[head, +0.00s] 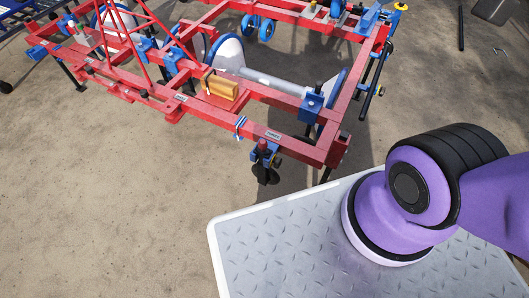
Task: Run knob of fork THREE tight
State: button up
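A red planter frame (215,111) stands on the bare ground across the upper part of the head view. A small pale label (273,135) on its near beam seems to read THREE. Just below and left of this label hangs a blue bracket (265,154) with dark parts and a small dark wheel or disc under it; this may be fork THREE. Its knob is too small to make out surely. My gripper is not in view; only purple and black links of my arm show at right, well apart from the bracket.
A wooden block (220,86) sits on the frame. A blue-and-white tie (240,126) hangs from the near beam. My grey base plate fills the lower right, close to the frame's near corner. Bare ground (110,200) lies open at lower left.

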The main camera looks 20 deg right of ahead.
aim_at(277, 162)
jog(key=k+l+u, duration=0.3)
jog(key=k+l, duration=0.65)
jog(key=k, duration=0.05)
